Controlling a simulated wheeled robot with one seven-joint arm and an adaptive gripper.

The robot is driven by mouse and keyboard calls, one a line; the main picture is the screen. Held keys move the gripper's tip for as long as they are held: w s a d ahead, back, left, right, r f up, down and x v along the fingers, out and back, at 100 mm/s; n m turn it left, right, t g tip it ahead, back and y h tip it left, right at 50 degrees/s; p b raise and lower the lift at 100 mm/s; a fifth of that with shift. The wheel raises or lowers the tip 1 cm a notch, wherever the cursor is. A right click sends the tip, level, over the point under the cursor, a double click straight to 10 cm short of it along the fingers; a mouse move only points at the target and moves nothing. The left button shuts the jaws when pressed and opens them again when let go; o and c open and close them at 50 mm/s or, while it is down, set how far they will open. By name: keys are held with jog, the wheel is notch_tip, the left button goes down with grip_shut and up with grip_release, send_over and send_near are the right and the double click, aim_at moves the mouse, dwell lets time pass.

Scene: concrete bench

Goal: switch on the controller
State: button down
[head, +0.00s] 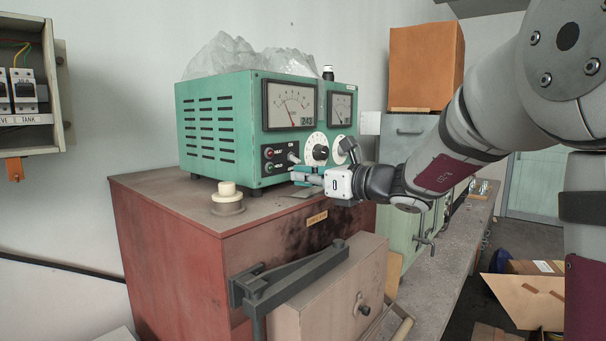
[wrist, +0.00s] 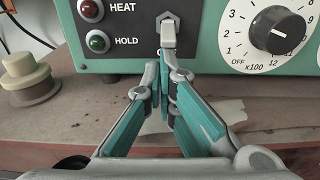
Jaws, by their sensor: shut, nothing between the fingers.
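The controller (head: 218,122) is a green box with louvred sides, standing on a red cabinet. Its front has two meters, a white numbered dial (wrist: 268,34) with a black knob, and red HEAT and green HOLD lamps. A silver toggle switch (wrist: 168,38) sits between the lamps and the dial. My gripper (wrist: 163,72) is shut and empty, its teal fingertips just below the switch lever; I cannot tell if they touch it. In the head view my gripper (head: 298,175) is at the lower front of the controller.
A cream knob-like fitting (head: 227,196) stands on the red cabinet (head: 185,228) left of my gripper. Clear plastic (head: 240,55) lies on the controller. A grey bracket arm (head: 290,277) and an orange-brown box (head: 427,65) are nearby. A paper scrap lies under the fingers.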

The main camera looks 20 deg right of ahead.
jog(key=shift+s+d+r+g+h+p, duration=0.15)
jog(key=shift+r+g+h+p, duration=0.2)
jog(key=shift+p, duration=0.6)
jog(key=shift+s+r+g+h+p, duration=0.2)
jog(key=shift+g+p, duration=0.25)
jog(key=shift+p, duration=0.5)
jog(key=shift+r+p, duration=0.1)
jog(key=shift+p, duration=0.3)
jog(key=shift+s+d+r+p, duration=0.1)
jog(key=shift+s+r+p, duration=0.05)
jog(key=shift+r+p, duration=0.25)
jog(key=shift+f, duration=0.1)
